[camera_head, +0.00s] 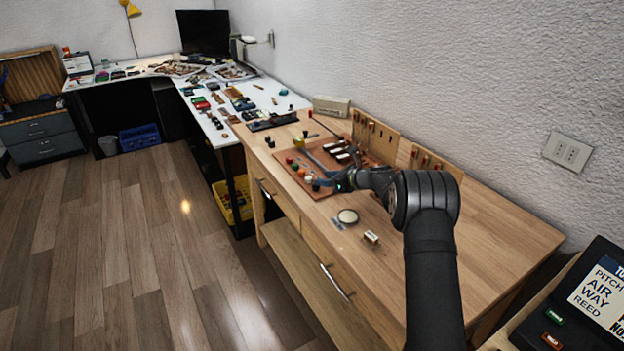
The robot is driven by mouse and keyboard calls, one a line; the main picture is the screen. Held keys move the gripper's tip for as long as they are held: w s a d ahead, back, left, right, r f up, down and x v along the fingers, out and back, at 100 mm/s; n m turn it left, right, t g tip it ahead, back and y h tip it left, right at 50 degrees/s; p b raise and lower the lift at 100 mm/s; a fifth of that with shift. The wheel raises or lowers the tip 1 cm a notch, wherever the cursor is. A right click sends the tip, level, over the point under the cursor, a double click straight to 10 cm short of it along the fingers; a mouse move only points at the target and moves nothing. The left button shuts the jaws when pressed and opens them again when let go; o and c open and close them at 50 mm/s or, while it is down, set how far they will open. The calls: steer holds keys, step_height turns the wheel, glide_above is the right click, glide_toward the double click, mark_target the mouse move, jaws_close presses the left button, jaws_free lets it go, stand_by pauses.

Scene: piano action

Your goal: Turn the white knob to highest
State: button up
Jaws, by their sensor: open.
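A brown board (318,193) lies on the wooden workbench and carries several small coloured knobs along its left side. My gripper (324,183) is low over the front end of the board, just to the right of and nearer than the pale knob. It is open. Its fingers are small and dark here, and I cannot tell whether they touch anything. The gripper and wrist hide part of the board's front right.
A round cream disc (347,216) and a small pale block (371,237) lie on the wooden workbench (490,240) nearer me. Upright tool racks (376,135) stand along the wall behind the board. The bench's right part is clear. A sign panel (600,290) stands at lower right.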

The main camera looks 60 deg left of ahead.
mark_target(309, 178)
steer(key=x, duration=0.7)
steer(key=shift+s+r, duration=0.1)
steer(key=shift+c, duration=0.3)
jaws_close()
